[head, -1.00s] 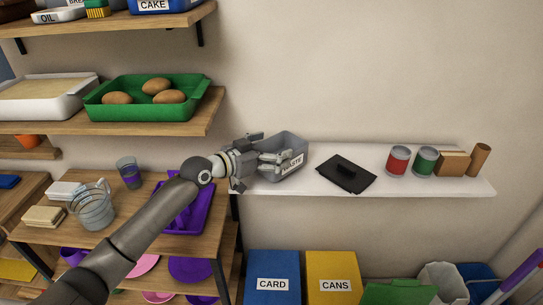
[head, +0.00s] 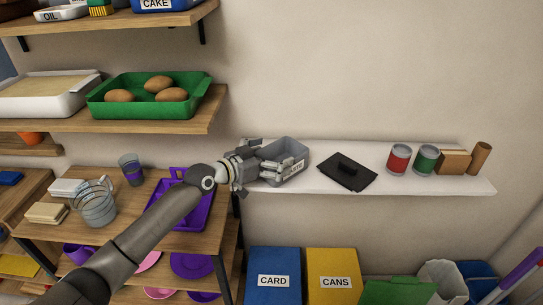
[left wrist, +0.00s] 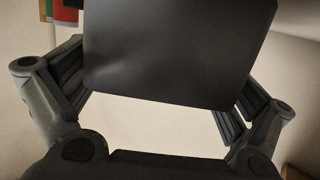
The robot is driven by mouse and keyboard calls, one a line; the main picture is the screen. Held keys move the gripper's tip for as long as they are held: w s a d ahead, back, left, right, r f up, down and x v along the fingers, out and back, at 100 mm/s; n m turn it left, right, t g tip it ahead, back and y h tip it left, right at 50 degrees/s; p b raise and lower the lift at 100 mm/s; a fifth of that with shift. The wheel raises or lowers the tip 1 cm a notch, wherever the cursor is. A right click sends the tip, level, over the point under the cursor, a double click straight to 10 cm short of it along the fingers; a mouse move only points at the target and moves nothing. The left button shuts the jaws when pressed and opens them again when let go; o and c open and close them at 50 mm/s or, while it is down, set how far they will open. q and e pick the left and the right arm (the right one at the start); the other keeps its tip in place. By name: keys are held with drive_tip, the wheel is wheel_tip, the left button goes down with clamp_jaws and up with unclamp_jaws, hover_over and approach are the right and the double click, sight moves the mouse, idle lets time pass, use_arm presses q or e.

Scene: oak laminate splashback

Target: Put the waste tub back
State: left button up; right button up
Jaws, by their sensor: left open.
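The waste tub (head: 290,150) is a grey open container with a white label on its front. It stands on the left end of the white shelf. A black lid with a handle (head: 348,171) lies on the shelf to the right of the tub. My left gripper (head: 262,160) is at the left side of the tub, its fingers overlapping the tub in the head view. In the left wrist view a dark flat surface (left wrist: 180,50) fills the space between the open fingers (left wrist: 160,105). I cannot tell whether the fingers touch the tub. My right gripper is not in view.
A red can (head: 399,158), a green can (head: 425,158), a brown box (head: 453,162) and a brown cylinder (head: 479,158) stand farther right on the white shelf (head: 420,184). A blue CARD bin (head: 273,265) and a yellow CANS bin (head: 333,265) stand below.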

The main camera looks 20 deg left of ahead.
use_arm(q)
drive_tip(key=shift+r, duration=0.15)
drive_tip(key=b+v, duration=0.2)
drive_tip(key=v, duration=1)
drive_tip(key=shift+b, duration=0.3)
idle(0.8)
